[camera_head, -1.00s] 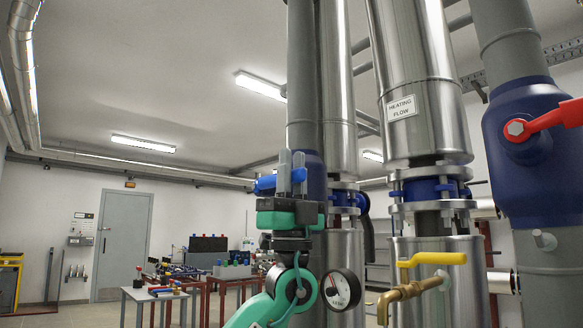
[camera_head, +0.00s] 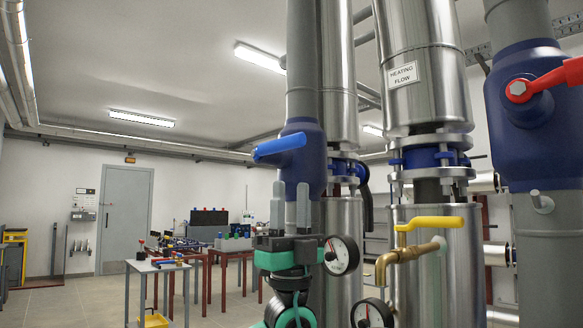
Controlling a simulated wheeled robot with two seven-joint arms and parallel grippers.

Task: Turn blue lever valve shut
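The blue lever (camera_head: 280,147) sits on the dark blue valve body (camera_head: 309,165) of the grey vertical pipe. It points left, across the pipe, with its end towards me. My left gripper (camera_head: 290,206) stands below the lever with its two grey fingers pointing up. The fingers are apart with an empty gap between them. Their tips are below the lever and do not appear to touch it. The gripper's black and green body hides the lower pipe. My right gripper is not in view.
A red lever (camera_head: 545,82) on another blue valve is at the right. A yellow lever (camera_head: 430,223) with a brass tap (camera_head: 390,265) and pressure gauges (camera_head: 340,255) stand close right of my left gripper. Work tables (camera_head: 157,268) are at the back left.

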